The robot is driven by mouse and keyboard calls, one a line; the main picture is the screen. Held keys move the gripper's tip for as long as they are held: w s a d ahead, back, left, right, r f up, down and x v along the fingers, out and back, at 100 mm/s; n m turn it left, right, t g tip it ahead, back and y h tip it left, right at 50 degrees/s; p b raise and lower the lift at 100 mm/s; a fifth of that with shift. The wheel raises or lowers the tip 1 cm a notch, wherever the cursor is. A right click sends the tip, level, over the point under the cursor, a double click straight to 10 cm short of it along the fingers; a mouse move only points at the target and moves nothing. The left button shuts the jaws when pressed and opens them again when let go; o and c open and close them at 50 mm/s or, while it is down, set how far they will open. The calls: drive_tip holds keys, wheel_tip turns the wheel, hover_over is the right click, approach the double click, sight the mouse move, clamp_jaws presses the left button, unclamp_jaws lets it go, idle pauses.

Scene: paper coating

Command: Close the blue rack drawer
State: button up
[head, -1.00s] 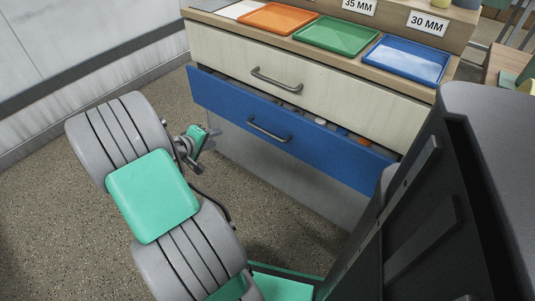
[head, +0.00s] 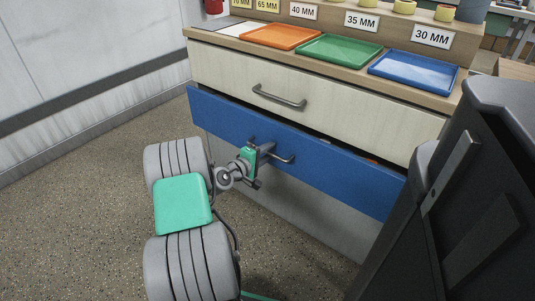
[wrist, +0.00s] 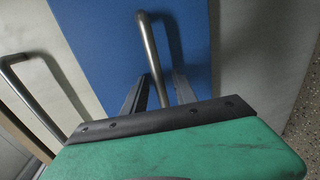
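The blue rack drawer (head: 335,168) is the lower drawer of a cabinet and stands partly open; a dark gap shows above its front. Its grey bar handle (head: 285,158) is partly hidden by my gripper (head: 264,152) in the head view. In the wrist view the blue front (wrist: 105,40) shows, with the handle (wrist: 150,60) running down between the two dark fingers of my gripper (wrist: 158,92). The fingers are apart, with a gap visible beside the bar. I cannot tell whether they touch it.
A closed cream drawer (head: 330,98) with its own handle (head: 280,99) is above. Orange (head: 281,37), green (head: 339,48) and blue (head: 413,68) trays lie on the cabinet top. A pale wall (head: 90,60) stands at left. Speckled floor (head: 80,220) is clear at left.

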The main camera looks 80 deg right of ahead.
clamp_jaws()
idle(1.3)
